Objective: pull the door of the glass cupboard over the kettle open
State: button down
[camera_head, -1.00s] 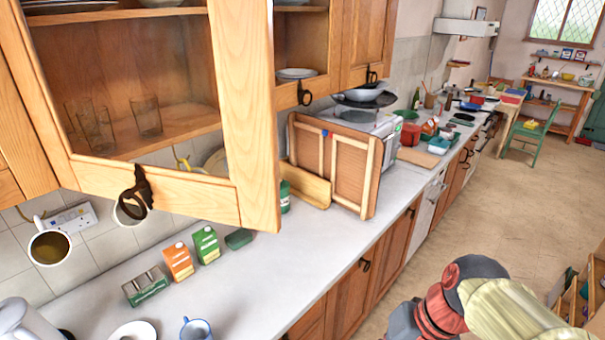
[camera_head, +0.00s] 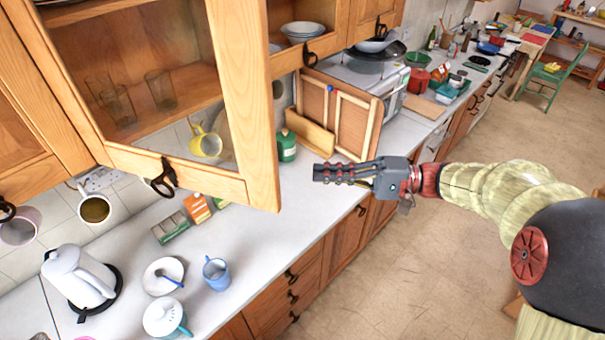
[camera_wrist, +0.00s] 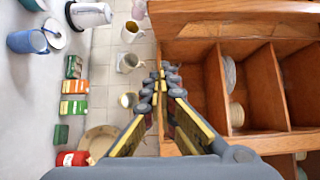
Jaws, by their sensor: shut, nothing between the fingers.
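The wooden door with a glass pane (camera_head: 228,95) stands swung outward, its free edge at the right. Its bottom rail slants out from the line of the cupboards, and a yellow mug shows through the pane. A dark ring handle (camera_head: 163,177) hangs on that rail. Glasses stand on the shelf behind. The white kettle (camera_head: 80,275) stands on the counter below. My gripper (camera_head: 318,172) is shut and empty, right of the free edge and apart from it, pointing left. In the wrist view my fingers (camera_wrist: 165,72) lie beside open cupboard shelves (camera_wrist: 195,85); the handle is not seen there.
Mugs hang below the cupboards. A green canister (camera_head: 287,145) and wooden boards (camera_head: 340,115) stand behind my gripper.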

jog(key=s+a+p, duration=0.2)
jog(key=s+a, duration=0.2)
jog(key=a, duration=0.6)
jog(key=shift+p, duration=0.35)
